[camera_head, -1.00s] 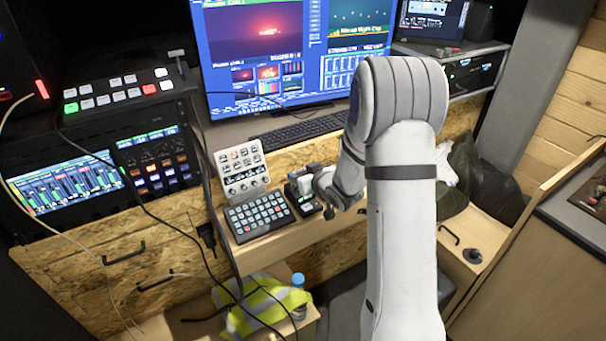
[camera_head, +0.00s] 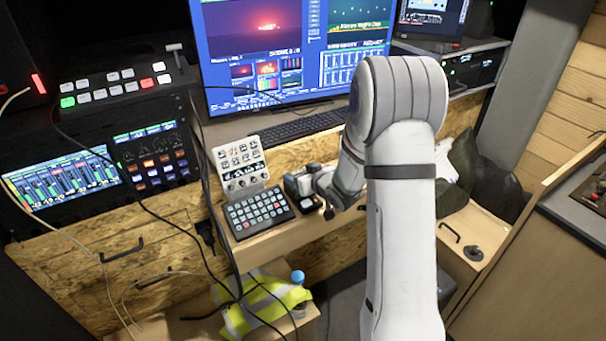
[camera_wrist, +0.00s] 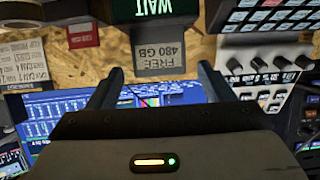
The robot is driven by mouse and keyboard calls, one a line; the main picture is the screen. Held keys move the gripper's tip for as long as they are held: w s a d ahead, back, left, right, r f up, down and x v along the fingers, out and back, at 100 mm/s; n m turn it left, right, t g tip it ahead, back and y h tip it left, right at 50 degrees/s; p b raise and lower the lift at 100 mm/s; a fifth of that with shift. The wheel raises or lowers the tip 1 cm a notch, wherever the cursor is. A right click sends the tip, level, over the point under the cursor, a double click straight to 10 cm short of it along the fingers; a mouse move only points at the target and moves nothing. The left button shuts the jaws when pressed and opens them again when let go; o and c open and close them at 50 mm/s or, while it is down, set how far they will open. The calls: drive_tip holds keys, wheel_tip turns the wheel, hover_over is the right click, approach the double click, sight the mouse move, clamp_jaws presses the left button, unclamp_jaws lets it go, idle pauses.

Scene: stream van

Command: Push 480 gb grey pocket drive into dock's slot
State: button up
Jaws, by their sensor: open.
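The 480 GB grey pocket drive (camera_wrist: 166,62) shows in the wrist view as a grey piece whose label reads "FREE 480 GB" upside down. It meets the lower edge of the dark dock (camera_wrist: 122,10), whose green display reads "WAIT". How deep it sits in the slot cannot be told. My gripper (camera_wrist: 160,72) is open, one finger to either side of the drive in the picture, with no visible grip on it. In the head view, the dark dock (camera_head: 290,188) stands right of the keypad, partly hidden by my wrist.
A keypad (camera_head: 259,212) and a tilted knob panel (camera_head: 241,164) stand left of the dock on the wooden shelf. A keyboard (camera_head: 300,127) lies behind. Loose cables hang at left. In the wrist view, a red tag (camera_wrist: 82,36) lies left of the drive.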

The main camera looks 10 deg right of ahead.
drive_tip(key=shift+s, duration=0.1)
drive_tip(key=v, duration=0.7)
drive_tip(key=shift+s+b, duration=0.3)
drive_tip(key=shift+d+r, duration=0.15)
drive_tip(key=s+d+r+m+g+h, duration=0.35)
drive_tip(key=s+r+h, duration=0.2)
drive_tip(key=s, duration=0.35)
drive_tip(key=s+a+r+g, duration=0.1)
drive_tip(key=s+a+g, duration=0.2)
drive_tip(key=s, duration=0.7)
drive_tip(key=s+a+r+g+y, duration=0.1)
drive_tip(key=s+a+g, duration=0.2)
drive_tip(key=s, duration=0.7)
drive_tip(key=shift+r, duration=0.4)
